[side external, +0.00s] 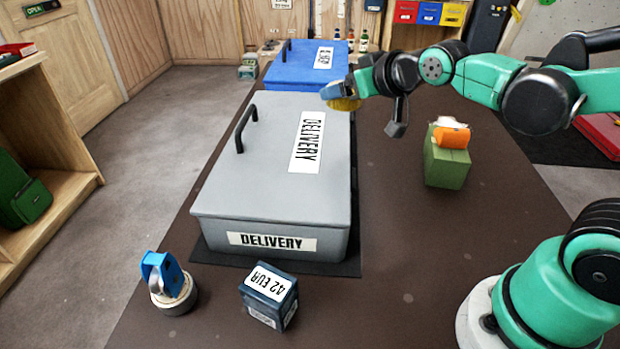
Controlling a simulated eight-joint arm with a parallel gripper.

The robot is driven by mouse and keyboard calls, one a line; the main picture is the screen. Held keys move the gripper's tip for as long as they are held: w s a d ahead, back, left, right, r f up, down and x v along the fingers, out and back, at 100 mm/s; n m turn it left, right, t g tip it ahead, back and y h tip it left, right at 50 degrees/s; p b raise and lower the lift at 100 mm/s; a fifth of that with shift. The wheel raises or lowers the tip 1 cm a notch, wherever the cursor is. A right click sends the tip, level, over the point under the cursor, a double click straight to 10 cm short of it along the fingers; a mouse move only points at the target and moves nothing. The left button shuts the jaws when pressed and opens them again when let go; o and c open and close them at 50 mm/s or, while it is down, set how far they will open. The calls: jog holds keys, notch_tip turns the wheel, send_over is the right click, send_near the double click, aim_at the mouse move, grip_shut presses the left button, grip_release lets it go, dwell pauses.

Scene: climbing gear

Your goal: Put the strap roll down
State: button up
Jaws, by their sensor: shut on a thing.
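My gripper (353,88) is at the upper middle of the side external view, near the far right corner of the grey delivery box. It is shut on a small yellow and blue-grey thing (343,101), which looks like the strap roll. The gripper hides part of it. The held thing appears above the far end of the grey lid. I cannot tell how high it is or whether it touches anything.
A closed grey delivery box (270,185) with a black handle fills the middle of the dark table (410,270). A blue box (290,75) stands behind it. In front are a dark blue priced box (268,296) and a round item with a blue top (172,290). A green block (446,168) stands right.

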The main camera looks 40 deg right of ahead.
aim_at(338, 103)
jog(key=shift+s+a+f+n+y, duration=0.2)
jog(key=shift+s+a+n+y, duration=0.1)
jog(key=shift+s+a, duration=0.3)
jog(key=shift+s+a+f+n+y, duration=0.2)
jog(key=shift+s+a+n+y, duration=0.15)
jog(key=shift+a, duration=0.3)
jog(key=s+d+r+m+g+h, duration=0.1)
jog(key=d+r+m+g+h, duration=0.3)
jog(key=d, duration=1)
jog(key=s+d+m+g+h, duration=0.15)
jog(key=d+m+h, duration=0.5)
jog(key=d, duration=0.75)
jog(key=s+d+m+g+h, duration=0.1)
jog(key=s+d+m+g, duration=0.35)
jog(key=s+d, duration=0.55)
jog(key=shift+m+t, duration=0.25)
jog(key=shift+t, duration=0.05)
jog(key=f, duration=1.2)
jog(key=w+d+f, duration=0.1)
jog(key=f, duration=0.5)
jog(key=shift+w+f, duration=0.1)
jog(key=shift+f, duration=0.2)
jog(key=shift+f, duration=0.3)
jog(key=shift+f, duration=0.3)
jog(key=o, duration=1.2)
